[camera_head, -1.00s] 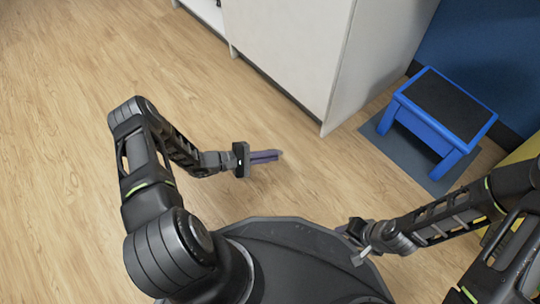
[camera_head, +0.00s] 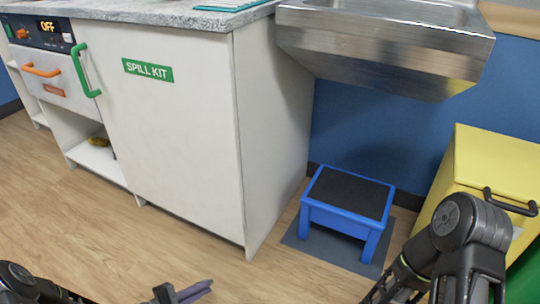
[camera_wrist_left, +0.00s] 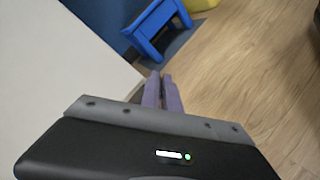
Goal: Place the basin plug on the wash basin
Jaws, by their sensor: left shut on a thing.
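The wash basin (camera_head: 385,55) is a steel sink on the blue wall at the top right of the head view, with part of its inside showing at the top edge. My left gripper (camera_head: 194,291) is low at the bottom edge of the head view, well below and left of the basin. Its purple-grey fingers also show in the left wrist view (camera_wrist_left: 163,92), close together. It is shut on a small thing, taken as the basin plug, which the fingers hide. My right arm enters at the lower right; its gripper is out of view.
A white cabinet (camera_head: 185,130) marked SPILL KIT stands left of the basin. A blue step stool (camera_head: 347,205) stands on a grey mat below the basin. A yellow cabinet (camera_head: 495,175) is at the right. The wood floor (camera_head: 90,215) at lower left is clear.

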